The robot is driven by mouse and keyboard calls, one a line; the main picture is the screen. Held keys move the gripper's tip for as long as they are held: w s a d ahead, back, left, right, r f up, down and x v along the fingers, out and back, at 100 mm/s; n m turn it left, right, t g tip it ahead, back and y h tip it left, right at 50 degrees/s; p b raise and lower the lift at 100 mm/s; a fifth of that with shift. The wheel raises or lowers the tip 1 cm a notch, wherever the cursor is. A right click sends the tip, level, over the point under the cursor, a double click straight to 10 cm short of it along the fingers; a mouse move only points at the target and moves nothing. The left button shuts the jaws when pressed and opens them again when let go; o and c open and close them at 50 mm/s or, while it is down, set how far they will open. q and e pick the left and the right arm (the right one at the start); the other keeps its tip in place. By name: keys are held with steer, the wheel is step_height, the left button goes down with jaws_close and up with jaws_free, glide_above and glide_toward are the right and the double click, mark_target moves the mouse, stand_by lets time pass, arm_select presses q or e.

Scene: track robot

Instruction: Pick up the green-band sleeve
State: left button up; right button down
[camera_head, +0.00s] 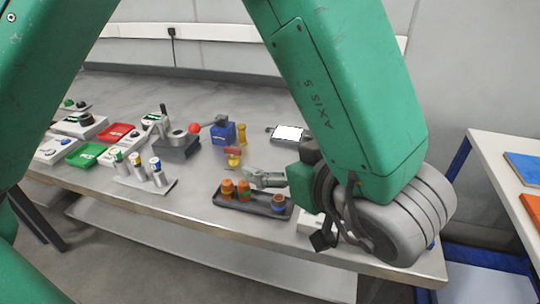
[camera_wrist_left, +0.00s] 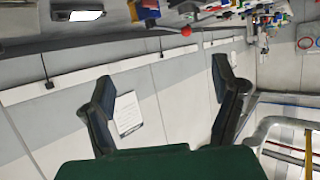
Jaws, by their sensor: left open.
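The green-band sleeve (camera_head: 119,163) is a small whitish cylinder with a green band. It stands upright at the left end of a metal stand (camera_head: 150,187), beside a yellow-band sleeve (camera_head: 138,170) and a blue-band sleeve (camera_head: 157,174). My left gripper (camera_head: 258,178) is above the dark tray, well to the right of the sleeves and apart from them. In the left wrist view its two fingers (camera_wrist_left: 165,95) are spread with nothing between them. I cannot make out the green-band sleeve in that view. My right gripper is not in view.
A dark tray (camera_head: 262,207) with orange and blue-topped pieces lies under my left gripper. A lever device with a red ball (camera_head: 194,128), a blue block (camera_head: 223,133) and a red-yellow valve (camera_head: 233,157) stand between the gripper and the sleeves. Button boxes (camera_head: 58,149) lie at left.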

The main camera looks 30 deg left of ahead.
arm_select(q)
steer(key=shift+s+d+r, duration=0.15)
steer(key=shift+s+d, duration=0.05)
steer(key=c, duration=0.7)
steer(key=n+g+y+p, duration=0.1)
steer(key=n+g+p, duration=0.15)
steer(key=p, duration=0.45)
glide_toward(247, 185)
steer(key=x, duration=0.4)
steer(key=shift+w+a+f, duration=0.1)
steer(key=shift+f, duration=0.25)
steer(key=shift+x, duration=2.5)
steer(key=shift+a+r, duration=0.15)
steer(key=shift+a, duration=0.25)
steer(key=c, duration=1)
jaws_close()
steer(key=shift+d, duration=0.2)
